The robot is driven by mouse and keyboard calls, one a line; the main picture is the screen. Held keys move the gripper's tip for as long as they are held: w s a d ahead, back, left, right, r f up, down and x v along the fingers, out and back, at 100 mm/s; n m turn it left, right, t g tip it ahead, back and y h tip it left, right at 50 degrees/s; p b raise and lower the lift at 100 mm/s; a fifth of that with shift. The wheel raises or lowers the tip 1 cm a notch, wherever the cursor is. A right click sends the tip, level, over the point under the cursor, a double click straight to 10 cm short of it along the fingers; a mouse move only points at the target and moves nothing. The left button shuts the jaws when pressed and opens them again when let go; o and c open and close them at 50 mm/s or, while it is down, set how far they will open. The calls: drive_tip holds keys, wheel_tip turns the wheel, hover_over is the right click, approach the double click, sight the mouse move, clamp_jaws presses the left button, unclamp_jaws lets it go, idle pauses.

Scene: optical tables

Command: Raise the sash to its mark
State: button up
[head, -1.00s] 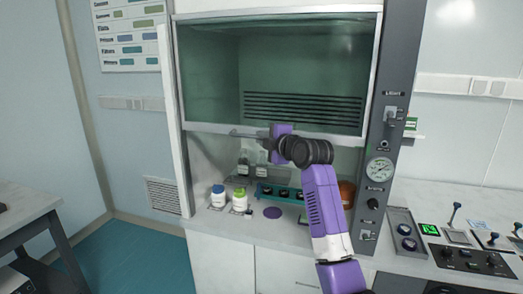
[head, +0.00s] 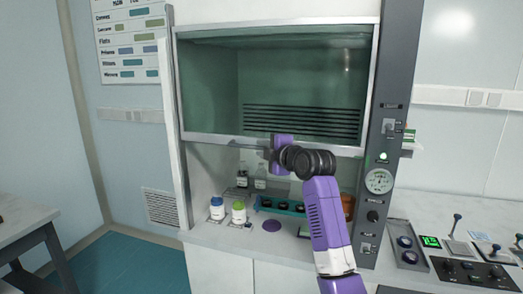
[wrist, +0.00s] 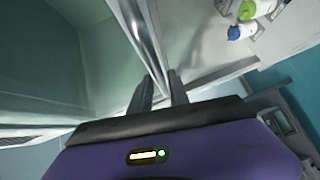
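The sash (head: 270,85) is a greenish glass pane across the upper part of the fume hood. Its pale bottom rail (head: 215,139) stands well above the worktop, leaving an open gap below. My gripper (head: 248,146) is at this rail, left of the middle, with its fingers pointing left. In the wrist view the two dark fingers (wrist: 161,88) have a narrow gap between them. The bright rail (wrist: 140,30) runs down to that gap. I cannot tell whether the fingers clamp it.
Inside the hood stand a blue-capped bottle (head: 217,209), a green-capped bottle (head: 239,212) and a teal rack (head: 280,206). A control panel (head: 475,270) lies at the right.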

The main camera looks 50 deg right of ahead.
drive_tip(key=b+v, duration=0.1)
drive_tip(key=v, duration=0.6)
drive_tip(key=shift+b, duration=0.3)
drive_tip(key=shift+w, duration=0.1)
